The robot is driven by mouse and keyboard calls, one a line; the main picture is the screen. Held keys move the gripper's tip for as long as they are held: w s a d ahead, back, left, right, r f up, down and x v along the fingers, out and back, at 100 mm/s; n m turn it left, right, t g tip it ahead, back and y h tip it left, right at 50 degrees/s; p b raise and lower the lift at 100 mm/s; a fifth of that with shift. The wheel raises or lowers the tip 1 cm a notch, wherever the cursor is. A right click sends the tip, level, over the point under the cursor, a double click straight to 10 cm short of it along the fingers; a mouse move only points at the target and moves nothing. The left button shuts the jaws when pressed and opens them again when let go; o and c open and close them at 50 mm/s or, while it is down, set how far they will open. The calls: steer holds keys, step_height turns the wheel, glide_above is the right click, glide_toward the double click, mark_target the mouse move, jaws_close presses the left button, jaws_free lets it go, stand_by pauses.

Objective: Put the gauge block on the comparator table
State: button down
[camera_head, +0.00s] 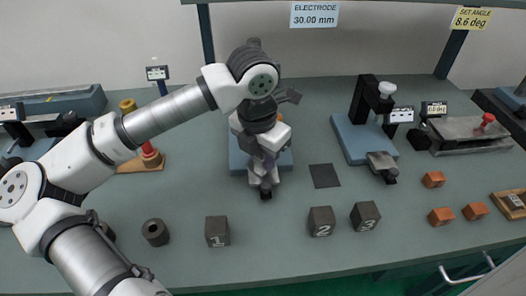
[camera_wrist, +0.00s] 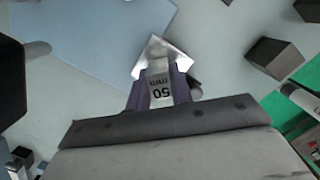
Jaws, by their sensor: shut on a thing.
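My gripper (camera_head: 263,168) hangs at the front of a blue plate (camera_head: 240,158) near the middle of the bench. In the wrist view its purple fingers (camera_wrist: 160,92) are shut on the gauge block (camera_wrist: 158,70), a shiny metal block marked "50 mm", seen upside down. The block's far end sticks out beyond the fingers. In the head view the block is hard to make out. To the right stands a device with a blue base (camera_head: 346,142), dark column and white knob, possibly the comparator; a small grey metal piece (camera_head: 380,160) is at its front.
Dark numbered blocks (camera_head: 217,232) stand along the front, with a dark square pad (camera_head: 324,176) behind them. Orange cubes (camera_head: 433,179) lie at right, before a grey fixture (camera_head: 468,133). A dark ring (camera_head: 155,232) is at front left. Bench between pad and blue base is clear.

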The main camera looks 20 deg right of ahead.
mark_target(260, 157)
steer(key=shift+f+b, duration=0.25)
steer(key=shift+b, duration=0.15)
steer(key=c, duration=1.3)
jaws_free()
steer(key=shift+r, duration=0.1)
steer(key=shift+o, duration=0.2)
steer(key=shift+r+p, duration=0.1)
steer(key=shift+p, duration=0.2)
steer(key=shift+r, duration=0.25)
steer(key=r, duration=0.4)
steer(key=r+b, duration=0.1)
steer(key=r, duration=0.2)
steer(key=shift+s+a, duration=0.25)
steer(key=shift+a, duration=0.15)
